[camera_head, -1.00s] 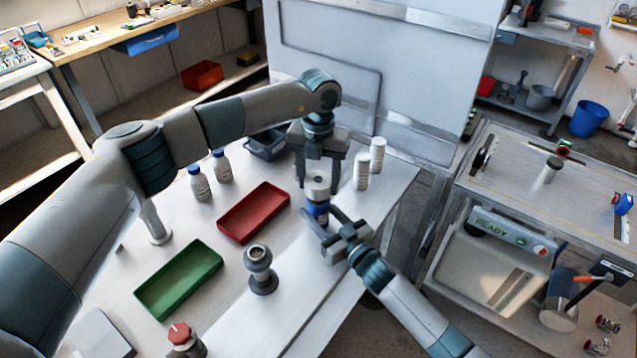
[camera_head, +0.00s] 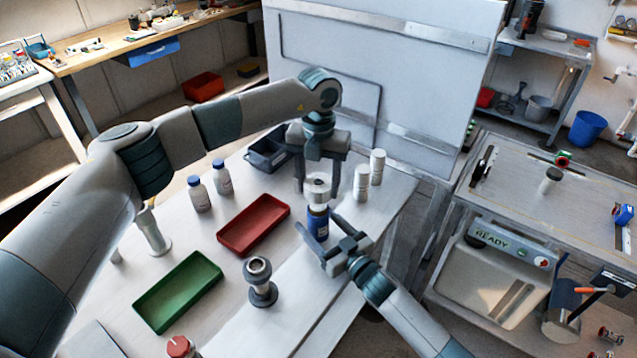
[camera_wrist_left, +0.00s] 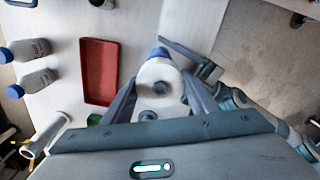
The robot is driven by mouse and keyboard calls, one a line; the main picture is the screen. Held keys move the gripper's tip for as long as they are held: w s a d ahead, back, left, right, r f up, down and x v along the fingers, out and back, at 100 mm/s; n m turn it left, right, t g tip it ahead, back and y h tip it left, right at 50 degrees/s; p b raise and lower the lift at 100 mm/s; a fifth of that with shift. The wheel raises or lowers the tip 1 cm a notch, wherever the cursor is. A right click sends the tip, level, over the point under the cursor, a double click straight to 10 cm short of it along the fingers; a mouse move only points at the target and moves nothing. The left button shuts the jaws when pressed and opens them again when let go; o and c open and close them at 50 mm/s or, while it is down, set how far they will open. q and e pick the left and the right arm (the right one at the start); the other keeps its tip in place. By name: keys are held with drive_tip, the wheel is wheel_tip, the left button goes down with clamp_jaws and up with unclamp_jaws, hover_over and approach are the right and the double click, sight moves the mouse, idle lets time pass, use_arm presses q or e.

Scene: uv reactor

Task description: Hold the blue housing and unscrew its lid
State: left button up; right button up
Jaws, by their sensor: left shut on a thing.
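The blue housing (camera_head: 318,224) is upright near the table's right edge, with its white lid (camera_head: 317,187) directly above it. Whether lid and housing still touch, I cannot tell. My left gripper (camera_head: 318,180) comes down from above and is shut on the white lid, which also shows between its fingers in the left wrist view (camera_wrist_left: 158,85). There only a blue sliver of the housing (camera_wrist_left: 159,53) shows behind the lid. My right gripper (camera_head: 317,222) is low at the housing, its fingers spread and apart from the blue wall.
A red tray (camera_head: 254,224) and a green tray (camera_head: 178,291) lie to the left. A grey stand (camera_head: 260,282) is in front. White cylinders (camera_head: 376,167) stand close on the right, and a dark bin (camera_head: 268,154) behind.

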use_arm(q)
wheel_tip(320, 180, down, 2)
drive_tip(key=shift+f+b, duration=0.2)
drive_tip(key=shift+b, duration=1.05)
use_arm(e)
drive_tip(key=v, duration=1)
drive_tip(key=shift+s+d+f, duration=0.15)
drive_tip(key=shift+s+d, duration=0.05)
drive_tip(key=shift+s, duration=0.05)
use_arm(q)
drive_tip(key=shift+f, duration=0.1)
use_arm(e)
drive_tip(key=shift+s+d, duration=0.4)
drive_tip(key=shift+s, duration=0.15)
